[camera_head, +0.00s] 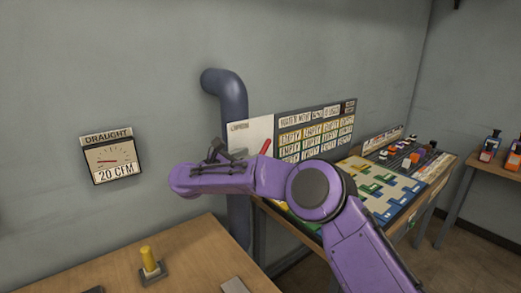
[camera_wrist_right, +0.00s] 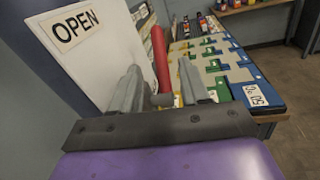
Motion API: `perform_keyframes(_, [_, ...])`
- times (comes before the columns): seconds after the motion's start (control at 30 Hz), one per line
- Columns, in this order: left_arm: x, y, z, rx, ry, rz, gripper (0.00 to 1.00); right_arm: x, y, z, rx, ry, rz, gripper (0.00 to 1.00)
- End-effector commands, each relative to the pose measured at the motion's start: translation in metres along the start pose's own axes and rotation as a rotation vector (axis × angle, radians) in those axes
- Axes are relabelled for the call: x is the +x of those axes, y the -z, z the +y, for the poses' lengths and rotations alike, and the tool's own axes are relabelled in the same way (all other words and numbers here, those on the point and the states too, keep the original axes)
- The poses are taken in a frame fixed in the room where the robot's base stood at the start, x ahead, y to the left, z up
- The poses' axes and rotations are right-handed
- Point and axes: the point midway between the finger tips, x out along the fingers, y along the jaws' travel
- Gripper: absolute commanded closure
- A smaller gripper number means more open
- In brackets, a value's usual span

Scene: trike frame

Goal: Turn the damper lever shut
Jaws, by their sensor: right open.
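The red damper lever (camera_head: 265,147) stands in front of a white plate (camera_head: 246,137) by the grey duct. In the right wrist view the lever (camera_wrist_right: 160,58) points up, and the plate (camera_wrist_right: 75,50) bears an OPEN label (camera_wrist_right: 75,28). My right gripper (camera_head: 217,152) is open, with its fingers (camera_wrist_right: 162,78) on either side of the lower part of the lever in the wrist view. I cannot tell whether either finger touches it. My purple arm hides the lower part of the plate in the head view. My left gripper is not in view.
A draught gauge (camera_head: 112,157) on the wall reads 20 CFM. The grey duct (camera_head: 232,100) runs down behind my arm. A wooden table (camera_head: 200,262) with a yellow-topped piece (camera_head: 149,260) is in front. A board with coloured tiles (camera_head: 385,187) lies to the right.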

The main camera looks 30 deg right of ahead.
Motion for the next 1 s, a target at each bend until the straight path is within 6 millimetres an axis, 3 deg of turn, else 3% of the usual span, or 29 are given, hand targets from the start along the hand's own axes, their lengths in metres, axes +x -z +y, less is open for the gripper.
perform_keyframes(0.1, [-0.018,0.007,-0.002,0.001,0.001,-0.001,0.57,0.024,-0.005,0.005,-0.005,-0.006,0.002,0.55])
perform_keyframes(0.4, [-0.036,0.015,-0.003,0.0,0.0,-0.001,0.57,0.076,-0.001,0.007,-0.009,-0.011,-0.001,0.55])
perform_keyframes(0.73, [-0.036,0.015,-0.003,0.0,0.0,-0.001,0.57,0.083,0.001,0.005,-0.009,-0.011,-0.002,0.55])
perform_keyframes(0.87, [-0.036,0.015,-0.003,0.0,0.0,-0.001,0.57,0.083,0.001,0.005,-0.009,-0.011,-0.002,0.97])
perform_keyframes(1.0, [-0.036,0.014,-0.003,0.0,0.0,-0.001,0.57,0.083,0.001,0.005,-0.01,-0.011,-0.002,1.0])
